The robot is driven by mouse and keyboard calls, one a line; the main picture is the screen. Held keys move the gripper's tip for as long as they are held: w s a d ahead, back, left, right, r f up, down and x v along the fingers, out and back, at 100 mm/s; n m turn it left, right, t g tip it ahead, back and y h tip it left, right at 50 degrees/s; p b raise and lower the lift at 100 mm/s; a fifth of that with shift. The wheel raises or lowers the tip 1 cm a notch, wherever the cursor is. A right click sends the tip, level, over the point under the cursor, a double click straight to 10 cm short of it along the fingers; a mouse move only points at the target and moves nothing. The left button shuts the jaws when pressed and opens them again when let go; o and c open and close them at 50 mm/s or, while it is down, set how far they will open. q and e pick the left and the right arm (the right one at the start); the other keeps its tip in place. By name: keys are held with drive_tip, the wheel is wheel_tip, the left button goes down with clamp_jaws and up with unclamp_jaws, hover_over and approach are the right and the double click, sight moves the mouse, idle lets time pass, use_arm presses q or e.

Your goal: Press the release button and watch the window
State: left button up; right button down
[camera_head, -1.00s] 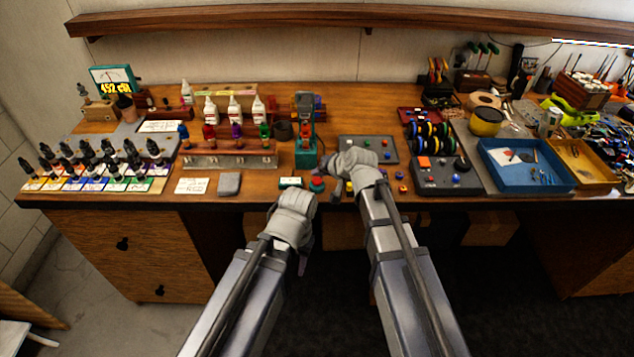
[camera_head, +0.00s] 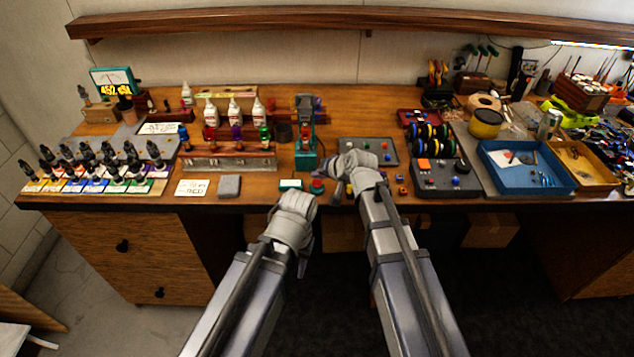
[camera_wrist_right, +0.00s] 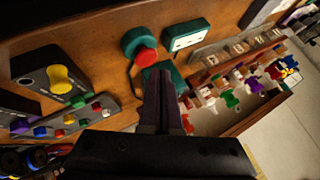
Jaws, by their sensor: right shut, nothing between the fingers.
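A red button on a round teal base (camera_head: 317,186) sits near the front edge of the bench, and it shows clearly in the right wrist view (camera_wrist_right: 146,55). Beside it is a small teal box with a pale face (camera_head: 290,184), which also shows in the right wrist view (camera_wrist_right: 187,37); I cannot read its face. My right gripper (camera_head: 330,170) is shut and empty. In the right wrist view its fingertips (camera_wrist_right: 158,74) appear close to the button; contact cannot be told.
A teal press (camera_head: 306,150) stands behind the button. A grey panel with coloured knobs (camera_head: 368,146) and a grey control box (camera_head: 447,176) lie to the right. A bottle rack (camera_head: 228,163) and a grey block (camera_head: 229,185) lie to the left. A meter (camera_head: 115,80) stands at the back left.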

drive_tip(key=shift+f, duration=0.15)
idle(0.7)
drive_tip(key=shift+f+b, duration=0.25)
drive_tip(key=shift+b, duration=0.2)
